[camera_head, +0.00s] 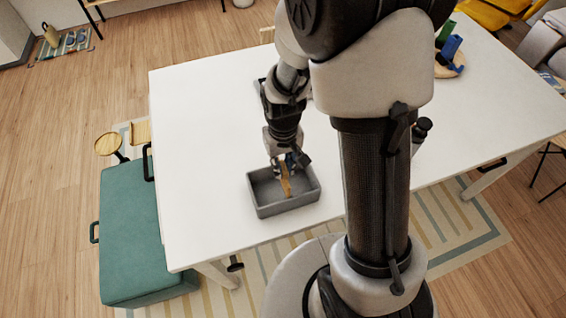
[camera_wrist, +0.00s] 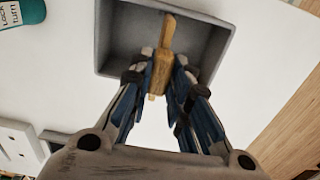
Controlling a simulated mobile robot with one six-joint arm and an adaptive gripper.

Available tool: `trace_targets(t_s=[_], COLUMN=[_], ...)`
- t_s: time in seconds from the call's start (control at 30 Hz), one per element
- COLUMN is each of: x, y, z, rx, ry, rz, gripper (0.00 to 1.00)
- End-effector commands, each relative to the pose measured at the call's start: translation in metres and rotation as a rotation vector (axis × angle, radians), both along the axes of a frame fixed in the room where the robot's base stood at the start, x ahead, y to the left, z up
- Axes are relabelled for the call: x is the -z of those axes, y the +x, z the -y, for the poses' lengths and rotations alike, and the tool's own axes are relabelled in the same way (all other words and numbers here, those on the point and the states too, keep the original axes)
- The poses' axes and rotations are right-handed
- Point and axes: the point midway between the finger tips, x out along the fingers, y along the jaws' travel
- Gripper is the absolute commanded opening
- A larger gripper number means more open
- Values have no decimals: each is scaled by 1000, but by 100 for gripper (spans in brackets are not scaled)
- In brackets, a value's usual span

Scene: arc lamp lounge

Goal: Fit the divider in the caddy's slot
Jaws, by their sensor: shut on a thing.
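The caddy (camera_head: 288,208) is a grey open box near the front edge of the white table. In the wrist view the caddy (camera_wrist: 108,38) is at the top. The divider is a slim, light wooden piece (camera_head: 286,186); in the wrist view the divider (camera_wrist: 164,50) points lengthwise into the caddy's opening. My gripper (camera_head: 288,168) is over the caddy, pointing down, with its fingers shut on the divider (camera_wrist: 160,82). The divider's lower part appears inside the caddy's outline. I cannot tell whether it touches the floor or a slot; the slot is not clear in either view.
A teal bottle (camera_wrist: 20,14) is left of the caddy in the wrist view, with a grey panel-like thing (camera_wrist: 20,146) below. A wooden round (camera_head: 452,70) holds blue and green pieces at the table's back right. The white table (camera_head: 200,170) is clear left of the caddy.

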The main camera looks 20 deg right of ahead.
Motion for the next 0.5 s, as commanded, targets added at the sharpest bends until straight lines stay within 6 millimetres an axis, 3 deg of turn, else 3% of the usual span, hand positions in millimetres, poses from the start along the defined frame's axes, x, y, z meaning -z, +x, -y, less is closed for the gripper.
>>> trace_targets(t_s=[0.5], x=[14], y=[0], z=[0], rx=[0], ry=[0], rz=[0], gripper=[0])
